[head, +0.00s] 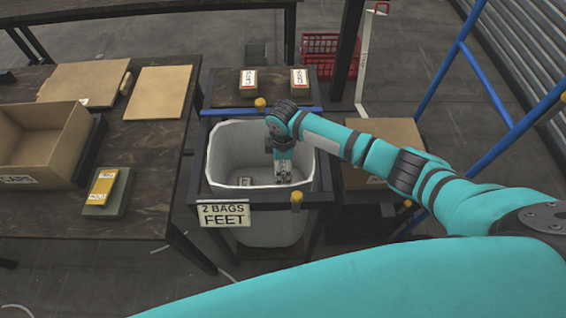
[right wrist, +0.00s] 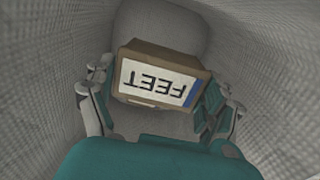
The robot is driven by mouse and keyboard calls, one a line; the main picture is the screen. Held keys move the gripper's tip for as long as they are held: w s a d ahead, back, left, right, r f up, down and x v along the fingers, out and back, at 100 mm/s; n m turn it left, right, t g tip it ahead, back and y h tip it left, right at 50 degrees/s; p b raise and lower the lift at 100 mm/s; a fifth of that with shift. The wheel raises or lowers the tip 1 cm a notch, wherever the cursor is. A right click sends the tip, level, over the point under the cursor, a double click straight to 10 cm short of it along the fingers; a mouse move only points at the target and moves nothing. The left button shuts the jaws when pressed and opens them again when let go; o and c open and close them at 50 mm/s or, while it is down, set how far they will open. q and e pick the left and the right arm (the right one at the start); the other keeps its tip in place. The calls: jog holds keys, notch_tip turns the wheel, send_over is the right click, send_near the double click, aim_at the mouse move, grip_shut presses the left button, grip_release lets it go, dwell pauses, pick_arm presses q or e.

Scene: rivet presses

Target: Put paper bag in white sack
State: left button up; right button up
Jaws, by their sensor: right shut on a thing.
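The white sack (head: 218,156) hangs open in a dark frame, with a sign (head: 223,215) reading "2 BAGS FEET" on its front. My right gripper (head: 283,178) reaches down inside the sack. In the right wrist view, my right gripper (right wrist: 160,100) is shut on a brown paper bag (right wrist: 140,51) with a white and blue label reading "FEET". The sack's pale walls surround it in that view. A small labelled thing (head: 245,181) shows low in the sack in the head view; I cannot tell whether it is another bag. My left gripper is not in view.
Two labelled packs, one on the left (head: 248,80) and one on the right (head: 299,79), stand on a dark surface behind the sack. The left table holds an open carton (head: 42,137) and a yellow-topped pack (head: 102,188). Another carton (head: 383,134) stands right of the sack.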

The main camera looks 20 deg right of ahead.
jog(key=o, duration=1.1)
notch_tip(320, 180, up, 12)
jog(key=shift+f, duration=0.1)
notch_tip(320, 180, up, 26)
jog(key=p, duration=2.3)
jog(key=shift+r+p, duration=0.2)
jog(key=shift+p, duration=0.15)
